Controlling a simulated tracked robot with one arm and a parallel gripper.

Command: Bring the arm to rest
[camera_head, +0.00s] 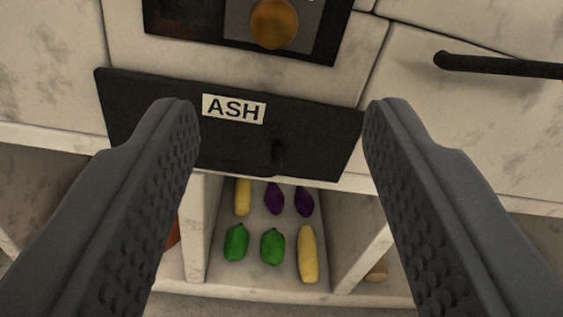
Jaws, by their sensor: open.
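My gripper (278,118) shows its two dark grey fingers at the left and right of the view. They are wide apart, with nothing between the pads. Behind them is a black panel (310,128) with a white label reading "ASH" and a small dark handle (277,158). I cannot judge the distance from the fingertips to the panel. The rest of my arm is out of view.
Below the panel, an open cubby (235,275) holds green, purple and yellow vegetables. A black bar handle (490,66) sticks out from the white front at the upper right. A brass-coloured round knob (274,24) sits above the panel.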

